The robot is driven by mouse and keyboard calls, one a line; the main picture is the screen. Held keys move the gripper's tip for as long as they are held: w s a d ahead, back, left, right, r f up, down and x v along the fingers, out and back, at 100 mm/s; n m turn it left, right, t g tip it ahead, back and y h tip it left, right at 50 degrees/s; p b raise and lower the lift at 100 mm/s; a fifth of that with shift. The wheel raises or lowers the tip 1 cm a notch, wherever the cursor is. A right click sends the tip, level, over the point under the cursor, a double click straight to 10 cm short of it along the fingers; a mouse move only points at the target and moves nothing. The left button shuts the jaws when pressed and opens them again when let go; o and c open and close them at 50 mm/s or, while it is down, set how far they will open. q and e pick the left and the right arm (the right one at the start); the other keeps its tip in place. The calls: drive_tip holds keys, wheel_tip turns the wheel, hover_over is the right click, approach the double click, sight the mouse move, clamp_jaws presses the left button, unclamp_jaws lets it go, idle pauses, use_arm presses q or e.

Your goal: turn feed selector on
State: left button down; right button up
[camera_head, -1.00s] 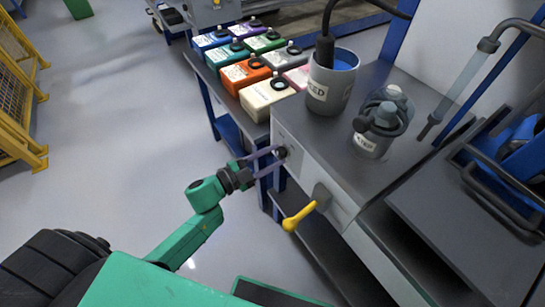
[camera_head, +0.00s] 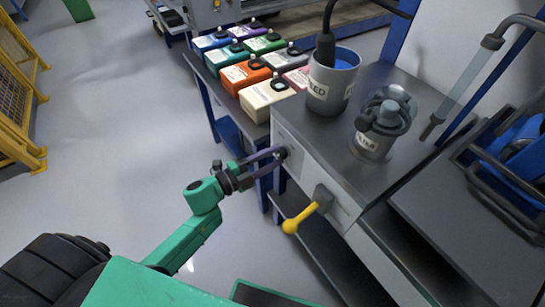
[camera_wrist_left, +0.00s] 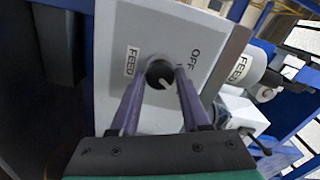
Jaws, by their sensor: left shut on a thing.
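The feed selector (camera_wrist_left: 160,74) is a round black knob with a pale pointer line, on a light grey panel (camera_wrist_left: 118,22). In the left wrist view a FEED label is left of it and an OFF label is at its upper right. The pointer slants toward the lower right in that view. My left gripper (camera_wrist_left: 160,80) has its two purple fingers on either side of the knob, shut on it. In the head view the left gripper (camera_head: 280,156) reaches the panel's front face, and its fingers largely hide the knob. My right gripper is not in view.
A yellow lever handle (camera_head: 298,220) sticks out of the same cabinet, right of and below the left gripper. A grey FEED bucket (camera_head: 327,92) and a WATER-like labelled container (camera_head: 371,146) stand on top. Several coloured boxes (camera_head: 240,73) stand behind. Floor at left is clear.

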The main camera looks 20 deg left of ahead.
use_arm(q)
drive_tip(key=shift+f, duration=0.1)
drive_tip(key=shift+c, duration=1.9)
unclamp_jaws()
drive_tip(key=v, duration=1.4)
drive_tip(key=shift+s, duration=0.3)
drive_tip(key=shift+a, duration=0.2)
